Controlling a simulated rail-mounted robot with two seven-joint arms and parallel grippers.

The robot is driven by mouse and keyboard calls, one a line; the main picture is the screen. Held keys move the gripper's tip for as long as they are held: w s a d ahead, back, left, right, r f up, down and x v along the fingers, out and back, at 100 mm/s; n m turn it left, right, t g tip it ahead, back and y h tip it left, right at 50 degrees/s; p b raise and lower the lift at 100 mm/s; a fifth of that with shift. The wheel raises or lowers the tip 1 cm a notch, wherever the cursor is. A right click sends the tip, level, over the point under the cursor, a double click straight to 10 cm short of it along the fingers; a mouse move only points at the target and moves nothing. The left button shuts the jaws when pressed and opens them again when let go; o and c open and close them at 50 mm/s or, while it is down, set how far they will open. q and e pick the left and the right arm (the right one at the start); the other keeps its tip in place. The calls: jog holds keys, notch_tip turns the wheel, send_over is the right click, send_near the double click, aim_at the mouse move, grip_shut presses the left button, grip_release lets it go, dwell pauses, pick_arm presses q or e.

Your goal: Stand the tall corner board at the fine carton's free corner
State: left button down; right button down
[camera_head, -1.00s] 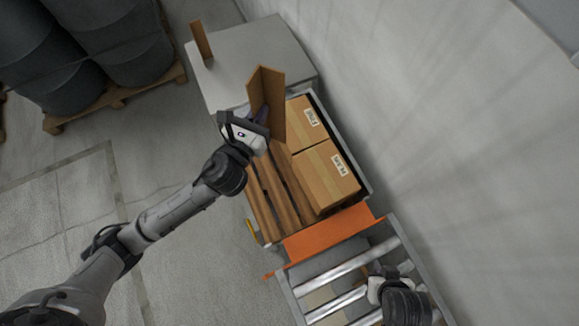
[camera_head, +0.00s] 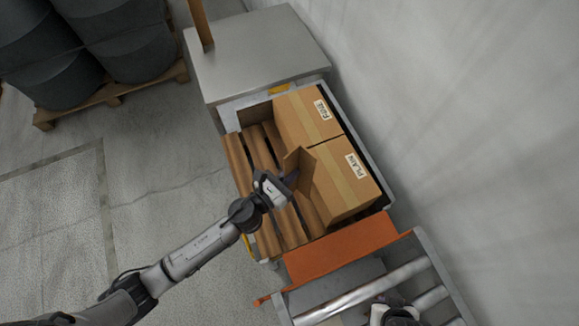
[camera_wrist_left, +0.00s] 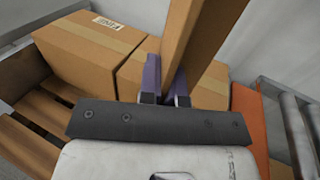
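My left gripper (camera_head: 288,181) is shut on a brown, folded corner board (camera_head: 299,161). In the left wrist view the board (camera_wrist_left: 205,35) rises between the purple fingers and out of the top of the picture. The gripper is at the left side of the carton marked PLAIN (camera_head: 335,172); I cannot tell whether the board touches it. The carton marked FINE (camera_head: 300,112) stands behind, with a brown panel (camera_head: 255,114) at its far left; its lower end is hidden. Another corner board (camera_head: 201,25) stands upright on the grey cabinet. My right gripper (camera_head: 385,311) is partly cut off at the bottom edge.
The cartons stand on a slatted wooden pallet (camera_head: 240,165), whose left slats are bare. An orange plate (camera_head: 335,250) and a roller conveyor (camera_head: 372,292) lie in front. The grey cabinet (camera_head: 265,55) is behind. Dark drums (camera_head: 135,50) stand on a pallet at the back left.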

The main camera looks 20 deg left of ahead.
pick_arm(q)
jog(key=w+a+f+b, duration=0.5)
jog(key=w+f, duration=0.4)
jog(key=f, duration=0.1)
dwell(0.3)
jog(key=shift+w+f, duration=0.1)
jog(key=shift+f+b, duration=0.25)
jog(key=shift+b, duration=0.2)
jog(key=c, duration=1.3)
grip_release()
jog(key=shift+r, duration=0.1)
